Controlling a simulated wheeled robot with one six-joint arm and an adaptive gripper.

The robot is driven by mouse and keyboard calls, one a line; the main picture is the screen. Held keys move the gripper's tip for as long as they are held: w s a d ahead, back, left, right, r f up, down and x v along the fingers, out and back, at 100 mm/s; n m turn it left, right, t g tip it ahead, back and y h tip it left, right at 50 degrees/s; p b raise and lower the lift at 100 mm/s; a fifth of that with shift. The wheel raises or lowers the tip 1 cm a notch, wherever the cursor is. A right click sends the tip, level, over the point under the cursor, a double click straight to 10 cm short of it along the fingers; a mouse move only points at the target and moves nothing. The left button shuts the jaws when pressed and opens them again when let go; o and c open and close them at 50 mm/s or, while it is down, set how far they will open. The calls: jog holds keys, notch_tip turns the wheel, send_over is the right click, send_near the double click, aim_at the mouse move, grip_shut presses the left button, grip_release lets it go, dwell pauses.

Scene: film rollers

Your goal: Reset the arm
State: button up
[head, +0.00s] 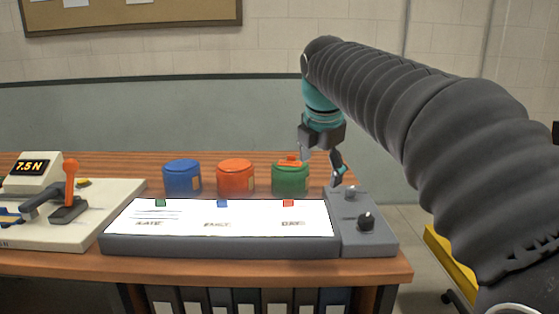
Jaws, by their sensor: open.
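My arm reaches in from the right, and my gripper (319,168) hangs at its end, pointing down. Nothing shows held between the fingers.
An orange canister (235,178) and a blue canister (182,178) stand left of the green one. The white light panel (215,211) and its knob box (358,228) lie in front. A gauge device (32,172) reading 7.5 N stands left. A grey partition (120,118) rises behind.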

jog(key=s+d+f+m, duration=0.1)
jog(key=s+m, duration=0.1)
jog(key=s+d+f+m, duration=0.1)
jog(key=s+m, duration=0.1)
jog(key=s, duration=0.1)
jog(key=s+d+f+m, duration=0.1)
jog(key=s+m, duration=0.1)
jog(key=shift+s+d+f+m, duration=0.15)
jog(key=shift+s+f+m, duration=0.1)
jog(key=shift+m, duration=0.15)
jog(key=s+d+f+m, duration=0.2)
jog(key=s+f+m, duration=0.6)
jog(key=s+m, duration=0.1)
jog(key=s+d+f+m, duration=0.2)
jog(key=s+f+m, duration=0.7)
jog(key=shift+s+f+t+y, duration=0.25)
jog(key=shift+f+t+y, duration=0.05)
jog(key=shift+t, duration=0.1)
